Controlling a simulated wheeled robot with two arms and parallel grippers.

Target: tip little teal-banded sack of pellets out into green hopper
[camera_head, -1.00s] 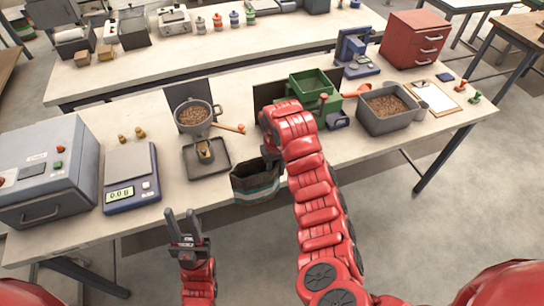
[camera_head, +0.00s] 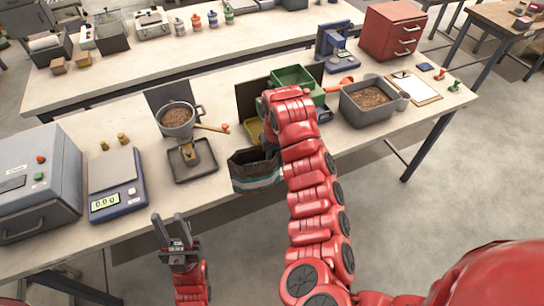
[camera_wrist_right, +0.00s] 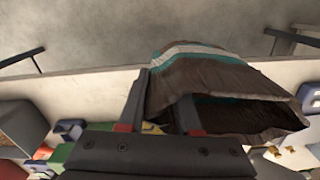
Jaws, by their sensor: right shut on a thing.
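The dark brown sack (camera_head: 257,172) with a teal and white band is held at the bench's front edge, its dark mouth facing up. In the right wrist view the sack (camera_wrist_right: 215,75) lies across the jaws, its mouth gaping to the lower right; I cannot make out pellets inside. My right gripper (camera_wrist_right: 163,105) is shut on the sack's wall; in the head view my arm mostly hides it. The green hopper (camera_head: 294,76) stands beyond my right forearm, partly hidden by it. My left gripper (camera_head: 167,218) is open and empty, in front of the bench.
A grey bin of pellets (camera_head: 350,110) and a clipboard (camera_head: 415,88) are right of the hopper. Dark upright panels stand beside the hopper.

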